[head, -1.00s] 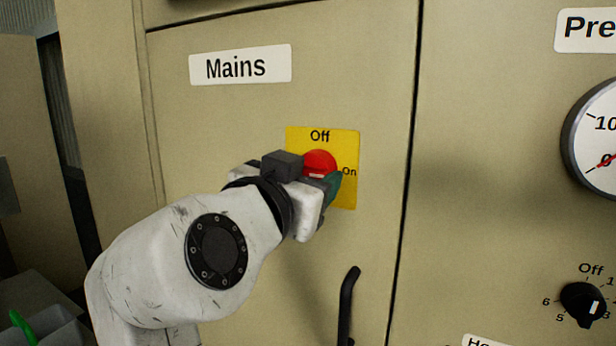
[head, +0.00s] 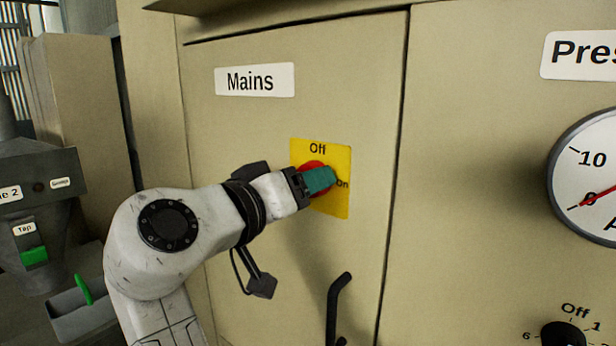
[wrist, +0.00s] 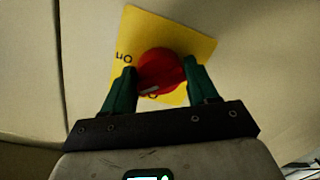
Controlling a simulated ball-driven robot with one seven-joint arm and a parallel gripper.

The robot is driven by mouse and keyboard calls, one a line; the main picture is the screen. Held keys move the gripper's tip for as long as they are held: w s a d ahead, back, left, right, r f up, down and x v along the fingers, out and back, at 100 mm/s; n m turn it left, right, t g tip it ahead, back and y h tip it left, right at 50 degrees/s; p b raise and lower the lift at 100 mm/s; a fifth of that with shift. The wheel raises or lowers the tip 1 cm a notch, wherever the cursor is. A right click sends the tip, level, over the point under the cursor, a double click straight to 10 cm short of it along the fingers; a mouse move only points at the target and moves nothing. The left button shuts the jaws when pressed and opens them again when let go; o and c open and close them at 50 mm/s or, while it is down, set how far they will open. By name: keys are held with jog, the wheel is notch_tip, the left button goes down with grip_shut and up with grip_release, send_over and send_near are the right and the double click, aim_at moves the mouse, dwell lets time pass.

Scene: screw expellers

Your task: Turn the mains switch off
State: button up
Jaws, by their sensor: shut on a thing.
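The mains switch is a red round knob (head: 308,167) on a yellow plate (head: 337,200) marked Off at the top and On at the right. My gripper (head: 319,180) reaches it from the left, and its green fingers cover much of the knob in the head view. In the wrist view the fingers lie on both sides of the red knob (wrist: 161,70) and are shut on it. A white mark on the knob's edge sits close to a partly hidden letter on the yellow plate (wrist: 200,43). The On lettering shows upside down beside one finger.
The plate is on a beige cabinet door with a Mains label (head: 255,79) and a black handle (head: 338,305) below. A pressure gauge (head: 590,175) and a black dial (head: 563,336) are at the right. A grey machine (head: 40,215) stands at the left.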

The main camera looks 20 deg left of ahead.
jog(key=n, duration=0.1)
jog(key=n+p, duration=0.1)
jog(key=n, duration=0.3)
jog(key=shift+d+r+h+p, duration=0.15)
jog(key=shift+r+h+p, duration=0.15)
jog(key=shift+p, duration=0.1)
jog(key=shift+n+g, duration=0.3)
jog(key=shift+n, duration=1.5)
jog(key=shift+r, duration=0.15)
jog(key=o, duration=1.4)
jog(key=shift+o, duration=0.2)
jog(key=shift+f, duration=0.2)
jog(key=b+v, duration=0.3)
jog(key=v, duration=0.7)
jog(key=shift+s+a, duration=0.3)
